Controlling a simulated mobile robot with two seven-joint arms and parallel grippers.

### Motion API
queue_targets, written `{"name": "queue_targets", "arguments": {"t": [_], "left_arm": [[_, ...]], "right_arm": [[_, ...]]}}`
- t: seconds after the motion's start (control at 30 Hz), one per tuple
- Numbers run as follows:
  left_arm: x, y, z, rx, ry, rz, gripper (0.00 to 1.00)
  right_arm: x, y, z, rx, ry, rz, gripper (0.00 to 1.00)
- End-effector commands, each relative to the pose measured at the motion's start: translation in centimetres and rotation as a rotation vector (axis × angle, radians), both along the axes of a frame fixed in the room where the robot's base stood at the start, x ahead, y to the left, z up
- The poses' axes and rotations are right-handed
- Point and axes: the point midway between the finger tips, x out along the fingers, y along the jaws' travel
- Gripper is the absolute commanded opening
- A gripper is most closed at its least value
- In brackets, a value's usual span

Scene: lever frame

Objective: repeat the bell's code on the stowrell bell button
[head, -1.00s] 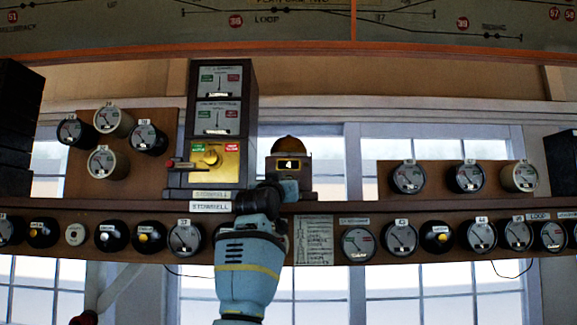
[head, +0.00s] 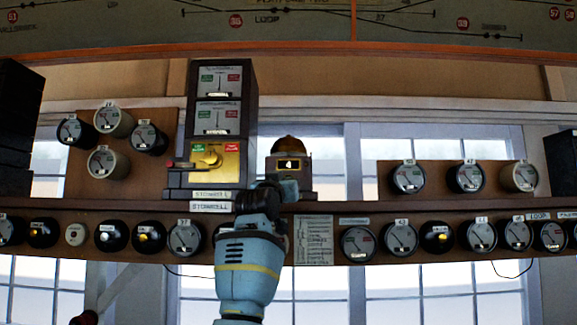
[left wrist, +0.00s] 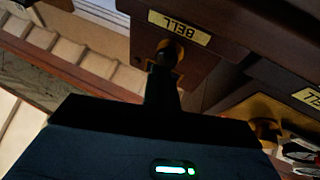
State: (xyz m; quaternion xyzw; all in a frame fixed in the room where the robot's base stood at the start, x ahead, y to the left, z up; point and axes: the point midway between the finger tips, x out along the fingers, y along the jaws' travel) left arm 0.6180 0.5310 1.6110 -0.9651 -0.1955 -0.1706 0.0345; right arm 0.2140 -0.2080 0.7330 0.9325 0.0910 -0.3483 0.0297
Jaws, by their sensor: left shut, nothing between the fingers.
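The Stowrell block instrument (head: 187,150) stands on the shelf in the head view, with a brass panel (head: 230,165) and knob. To its right is a wooden bell box (head: 307,168) with a brown dome and a window reading what looks like 4. My left arm rises in front of the shelf; its gripper is mostly hidden there, just below the bell box. In the left wrist view my left gripper (left wrist: 163,80) is shut and empty. Its tip is at a round brass button (left wrist: 167,50) under an upside-down BELL plate (left wrist: 180,27). I cannot tell whether it touches. My right gripper is not in view.
Several round dials and black plungers line the lower shelf (head: 340,207), with more dials on boards left (head: 75,180) and right (head: 440,190). A printed card (head: 313,240) hangs right of my arm. A second brass knob (left wrist: 265,130) shows at right in the wrist view.

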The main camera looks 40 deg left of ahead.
Motion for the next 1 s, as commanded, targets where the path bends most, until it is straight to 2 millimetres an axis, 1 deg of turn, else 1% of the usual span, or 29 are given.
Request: {"name": "queue_targets", "arguments": {"t": [0.43,1.0], "left_arm": [[1.1,0.9,0.1,0.001,-0.001,0.0,0.0],[-0.2,-0.2,0.0,0.001,0.0,0.0,0.0]], "right_arm": [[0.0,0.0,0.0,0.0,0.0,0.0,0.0],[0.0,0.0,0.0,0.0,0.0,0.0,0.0]]}}
